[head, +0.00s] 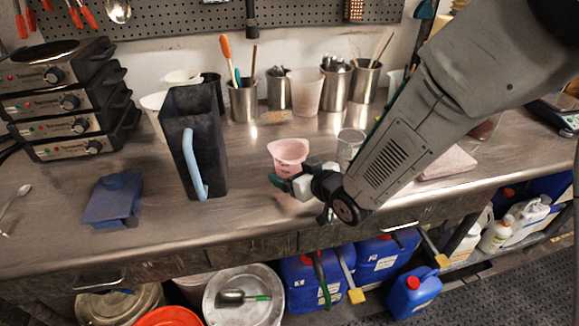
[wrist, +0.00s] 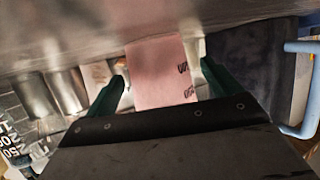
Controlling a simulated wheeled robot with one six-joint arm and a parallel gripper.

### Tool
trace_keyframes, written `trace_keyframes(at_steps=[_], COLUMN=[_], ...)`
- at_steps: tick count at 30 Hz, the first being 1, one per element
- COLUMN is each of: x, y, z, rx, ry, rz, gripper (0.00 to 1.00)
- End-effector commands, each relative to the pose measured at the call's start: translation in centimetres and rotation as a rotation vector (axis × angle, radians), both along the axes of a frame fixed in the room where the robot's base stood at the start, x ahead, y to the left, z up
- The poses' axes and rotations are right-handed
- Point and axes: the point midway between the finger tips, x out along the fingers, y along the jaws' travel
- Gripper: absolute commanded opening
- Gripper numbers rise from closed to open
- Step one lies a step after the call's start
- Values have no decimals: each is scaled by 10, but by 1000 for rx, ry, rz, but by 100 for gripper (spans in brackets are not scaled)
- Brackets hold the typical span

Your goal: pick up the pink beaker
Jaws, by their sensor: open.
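The pink beaker (head: 288,150) stands upright on the metal bench, its rim and upper wall showing in the head view. Its lower part is partly hidden by my gripper (head: 287,184), which is in front of it at the bench's front side. In the wrist view the pink beaker (wrist: 158,76) shows as a pale pink wall with dark print, between the two green fingers of my gripper (wrist: 163,76). The fingers are spread, with a visible gap on each side of the beaker.
A tall black jug (head: 196,135) with a pale blue handle stands left of the beaker. A clear glass beaker (head: 350,147) stands close on the right, near my arm. Metal cups of tools (head: 243,103) line the back. A blue object (head: 114,198) lies left; bare bench surrounds it.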

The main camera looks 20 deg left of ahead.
Motion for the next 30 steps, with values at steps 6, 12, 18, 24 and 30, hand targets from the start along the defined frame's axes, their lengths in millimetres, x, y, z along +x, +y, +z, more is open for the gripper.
trace_keyframes(at_steps=[6,12,18,24,30], x=[0,0,0,0,0], y=[0,0,0,0,0], z=[0,0,0,3,13], rx=[0,0,0,1,2], ry=[0,0,0,-1,-1], rz=[0,0,0,0,0], gripper=[82,39,39,39,39])
